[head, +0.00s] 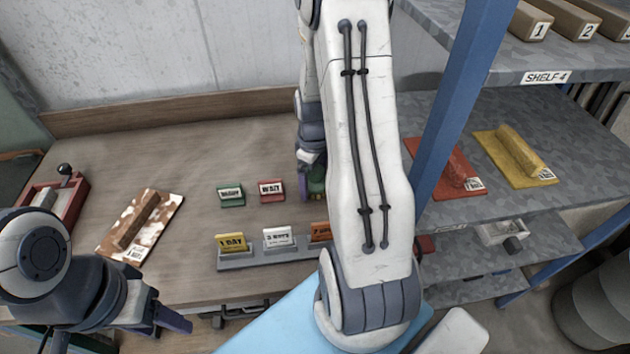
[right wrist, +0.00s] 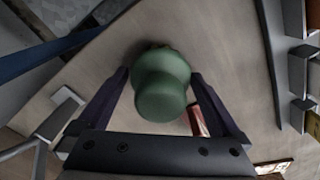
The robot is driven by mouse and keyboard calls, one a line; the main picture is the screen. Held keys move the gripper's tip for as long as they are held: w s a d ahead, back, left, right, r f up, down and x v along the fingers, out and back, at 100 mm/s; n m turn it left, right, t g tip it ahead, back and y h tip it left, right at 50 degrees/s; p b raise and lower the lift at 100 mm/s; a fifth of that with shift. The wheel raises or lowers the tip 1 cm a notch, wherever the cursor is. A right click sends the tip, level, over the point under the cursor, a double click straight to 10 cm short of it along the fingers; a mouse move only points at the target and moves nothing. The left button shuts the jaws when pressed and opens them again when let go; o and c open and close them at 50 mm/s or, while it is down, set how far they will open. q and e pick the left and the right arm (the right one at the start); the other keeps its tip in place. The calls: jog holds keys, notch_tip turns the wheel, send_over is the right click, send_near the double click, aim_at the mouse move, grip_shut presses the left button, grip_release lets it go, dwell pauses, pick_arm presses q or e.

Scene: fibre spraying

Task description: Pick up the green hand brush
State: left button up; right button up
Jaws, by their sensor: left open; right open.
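The green hand brush (right wrist: 160,88) shows in the right wrist view as a round green handle, seen end-on. Its lower part is mostly hidden behind the handle. In the head view only a small green piece of it (head: 316,183) shows beside my right arm. My right gripper (right wrist: 162,95) is open, with one finger on each side of the brush; I cannot tell whether they touch it. In the head view the right gripper (head: 311,172) is largely hidden by my forearm. My left gripper (head: 172,320) is open and empty at the bench's front edge, far from the brush.
Green (head: 231,195) and red WAIT (head: 271,190) signs stand just left of the brush. A rack (head: 262,256) of day cards is nearer. A brown-stained float (head: 140,228) lies left. Right, a blue post (head: 455,100) and shelf (head: 550,215) hold red and yellow floats. The back bench is clear.

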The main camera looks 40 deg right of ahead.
jog(key=c, duration=1.4)
jog(key=shift+r, duration=0.1)
jog(key=shift+w+r, duration=0.1)
jog(key=shift+r, duration=0.5)
notch_tip(320, 180, up, 3)
jog(key=shift+d+r+b, duration=0.1)
jog(key=shift+b, duration=0.2)
jog(key=s+d+r+b, duration=0.1)
jog(key=s+d+r, duration=0.4)
jog(key=s, duration=0.5)
jog(key=shift+s+d+r, duration=0.15)
jog(key=shift+s+r, duration=0.1)
jog(key=shift+r, duration=0.5)
